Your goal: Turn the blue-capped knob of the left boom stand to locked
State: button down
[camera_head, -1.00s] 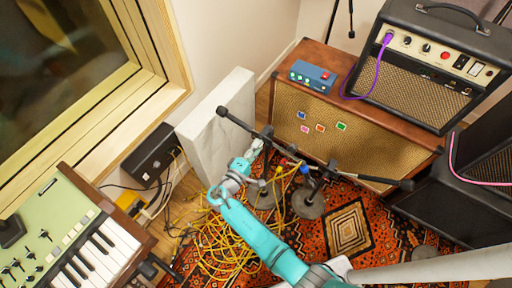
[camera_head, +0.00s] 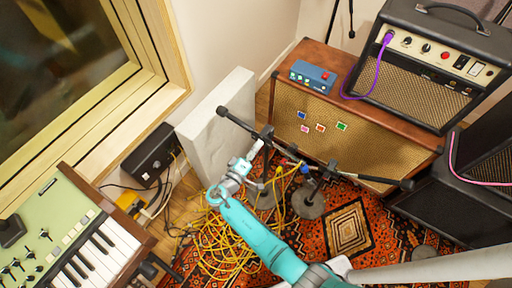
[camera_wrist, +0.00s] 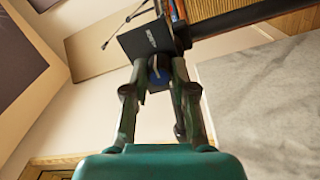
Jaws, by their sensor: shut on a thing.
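The left boom stand has a dark boom (camera_head: 238,121) slanting down to the right and a round base (camera_head: 262,198) on the rug. My gripper (camera_head: 256,148) is at the upper part of this stand, near the boom's joint. In the wrist view, my gripper's fingers (camera_wrist: 157,68) are closed around the blue-capped knob (camera_wrist: 156,77). The knob sits between the fingertips, with its blue cap partly showing. My fingers and wrist hide the knob in the head view, and its turn angle cannot be read.
A second boom stand (camera_head: 309,202) stands close on the right, with a blue part (camera_head: 304,169). Yellow cables (camera_head: 215,245) tangle on the floor below my arm. A pale panel (camera_head: 215,125) is close behind to the left. A wooden speaker cabinet (camera_head: 350,150) stands behind the stands.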

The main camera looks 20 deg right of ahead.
jog(key=c, duration=0.9)
grip_release()
jog(key=shift+c, duration=0.2)
jog(key=shift+a, duration=0.1)
jog(key=v, duration=1.2)
jog(key=shift+f, duration=0.1)
